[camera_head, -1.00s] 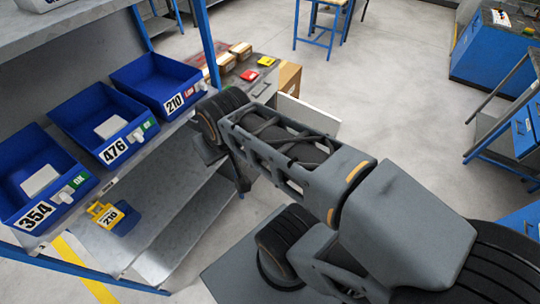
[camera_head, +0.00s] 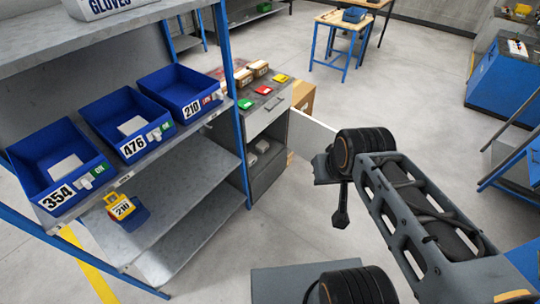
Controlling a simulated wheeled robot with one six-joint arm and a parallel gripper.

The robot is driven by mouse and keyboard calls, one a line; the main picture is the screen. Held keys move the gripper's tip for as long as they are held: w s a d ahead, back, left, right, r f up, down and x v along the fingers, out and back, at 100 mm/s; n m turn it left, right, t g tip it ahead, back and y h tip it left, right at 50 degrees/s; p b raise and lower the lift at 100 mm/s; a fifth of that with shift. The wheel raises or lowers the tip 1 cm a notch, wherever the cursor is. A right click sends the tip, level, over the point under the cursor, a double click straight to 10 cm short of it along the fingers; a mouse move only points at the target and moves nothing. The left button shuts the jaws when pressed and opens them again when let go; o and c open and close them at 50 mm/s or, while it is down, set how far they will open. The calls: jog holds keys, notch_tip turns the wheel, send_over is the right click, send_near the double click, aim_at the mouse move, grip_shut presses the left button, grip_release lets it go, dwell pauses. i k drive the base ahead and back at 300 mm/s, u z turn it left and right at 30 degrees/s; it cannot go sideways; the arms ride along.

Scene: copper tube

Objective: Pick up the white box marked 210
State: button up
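A blue bin (camera_head: 187,90) labelled 210 stands on the shelf, at the right end of a row of three. It looks empty from here. A yellow and blue item (camera_head: 126,211) with a 210 tag sits on the lower shelf. I cannot make out a white box marked 210. Small white boxes lie in the blue bin labelled 476 (camera_head: 98,109) and the blue bin labelled 354 (camera_head: 38,147). My gripper (camera_head: 339,217) is right of the shelf, apart from the bins. It shows small and dark below my wrist, and its fingers are not clear.
A blue shelf post (camera_head: 237,120) stands between the bins and a grey drawer cabinet (camera_head: 268,116). The cabinet carries red, green and yellow items and brown boxes. A brown carton (camera_head: 303,97) stands beside it. The floor beyond is open up to a wooden-topped table (camera_head: 343,21).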

aim_at(252, 158)
jog(key=z, duration=0.2)
jog(key=i, duration=1)
jog(key=u, duration=0.8)
